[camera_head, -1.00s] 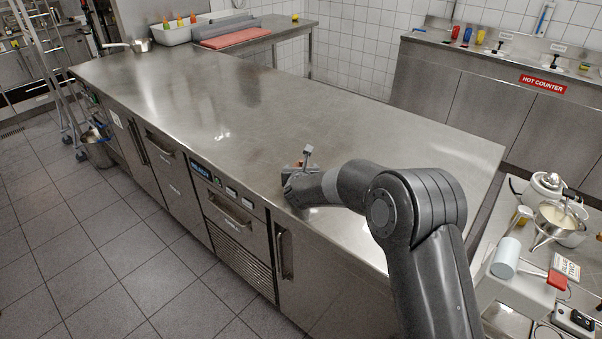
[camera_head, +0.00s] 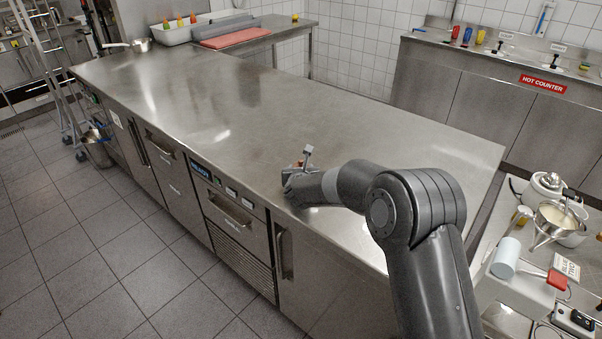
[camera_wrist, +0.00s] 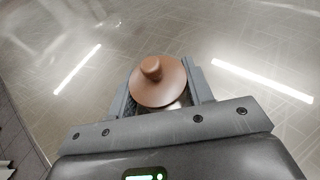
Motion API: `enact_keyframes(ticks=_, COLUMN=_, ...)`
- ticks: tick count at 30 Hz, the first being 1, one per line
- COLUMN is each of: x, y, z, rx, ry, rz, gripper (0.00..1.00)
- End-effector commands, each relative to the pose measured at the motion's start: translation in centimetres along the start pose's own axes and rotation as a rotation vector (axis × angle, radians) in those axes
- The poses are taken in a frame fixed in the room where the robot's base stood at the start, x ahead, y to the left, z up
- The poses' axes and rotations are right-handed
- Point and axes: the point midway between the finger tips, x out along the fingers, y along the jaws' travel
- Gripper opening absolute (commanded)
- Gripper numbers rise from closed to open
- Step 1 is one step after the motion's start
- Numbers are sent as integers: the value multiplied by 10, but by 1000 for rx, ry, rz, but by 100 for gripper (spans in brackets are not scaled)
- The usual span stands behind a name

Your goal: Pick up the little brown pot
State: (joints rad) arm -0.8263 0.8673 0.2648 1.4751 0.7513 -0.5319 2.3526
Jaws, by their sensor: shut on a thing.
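The little brown pot (camera_wrist: 170,86) shows in the wrist view as a round brown top with a knob, between the two fingers of my gripper (camera_wrist: 163,92). The fingers are shut on it from both sides. Its lower part is hidden by my gripper. In the head view, my gripper (camera_head: 299,174) is low over the near edge of the steel counter (camera_head: 330,130), and only a small brown bit of the pot shows behind it. I cannot tell whether the pot touches the counter.
The counter is wide and clear around my gripper. At the right, a side table holds a white teapot (camera_head: 547,187) and a steel pan (camera_head: 560,217).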

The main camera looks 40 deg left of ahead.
Motion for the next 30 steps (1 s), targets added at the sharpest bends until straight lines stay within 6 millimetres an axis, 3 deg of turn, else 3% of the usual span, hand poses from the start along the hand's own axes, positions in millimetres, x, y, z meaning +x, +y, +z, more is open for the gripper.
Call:
enact_keyframes(ticks=3, x=0, y=0, z=0, rx=0, ry=0, rz=0, gripper=0)
enact_keyframes(ticks=20, x=-1, y=0, z=2, rx=0, ry=-2, rz=0, gripper=0)
enact_keyframes(ticks=30, x=-11, y=-2, z=27, rx=1, ry=-3, rz=-1, gripper=0)
